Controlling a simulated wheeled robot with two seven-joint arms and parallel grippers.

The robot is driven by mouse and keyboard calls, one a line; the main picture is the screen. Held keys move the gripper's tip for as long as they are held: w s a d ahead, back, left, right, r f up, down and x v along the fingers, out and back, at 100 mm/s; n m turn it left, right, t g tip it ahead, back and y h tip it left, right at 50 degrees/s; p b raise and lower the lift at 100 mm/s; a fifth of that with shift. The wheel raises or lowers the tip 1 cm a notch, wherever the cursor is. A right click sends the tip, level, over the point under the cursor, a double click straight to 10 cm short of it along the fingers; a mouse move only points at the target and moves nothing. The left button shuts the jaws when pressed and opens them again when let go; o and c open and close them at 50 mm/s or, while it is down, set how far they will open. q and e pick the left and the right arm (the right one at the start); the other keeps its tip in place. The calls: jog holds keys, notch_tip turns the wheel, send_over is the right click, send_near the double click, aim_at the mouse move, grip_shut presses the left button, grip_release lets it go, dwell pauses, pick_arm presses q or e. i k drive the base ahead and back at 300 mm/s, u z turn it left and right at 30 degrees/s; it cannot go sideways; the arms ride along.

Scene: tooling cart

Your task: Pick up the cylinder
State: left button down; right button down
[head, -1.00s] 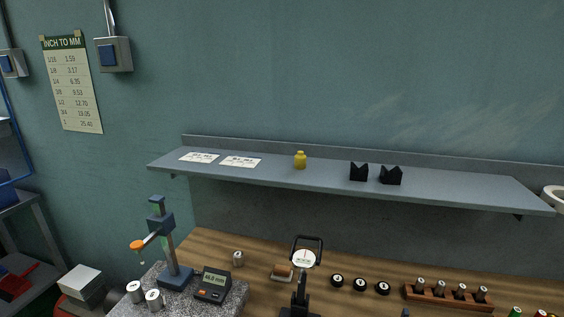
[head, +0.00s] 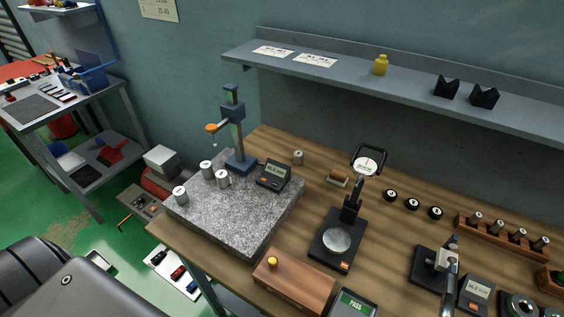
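Three silver metal cylinders stand upright on the speckled granite plate (head: 225,227): a back one (head: 206,167), a right one (head: 223,179) and a front left one (head: 180,196) near the plate's left edge. Another similar silver cylinder (head: 298,157) stands on the wooden bench (head: 205,257) behind the plate. I cannot tell which one the task means. Neither of my grippers shows in the head view. A dark grey part of my body fills the lower left corner.
A blue gauge stand (head: 238,130) with an orange-tipped arm and a digital readout (head: 272,176) stand on the plate. A dial gauge stand (head: 336,240), a wooden box (head: 293,282) and a rack of pins (head: 505,236) are to the right. A shelf (head: 400,85) overhangs the bench's back.

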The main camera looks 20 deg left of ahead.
aim_at(206, 167)
jog(key=u, duration=0.7)
jog(key=k, duration=0.3)
jog(key=u, duration=0.65)
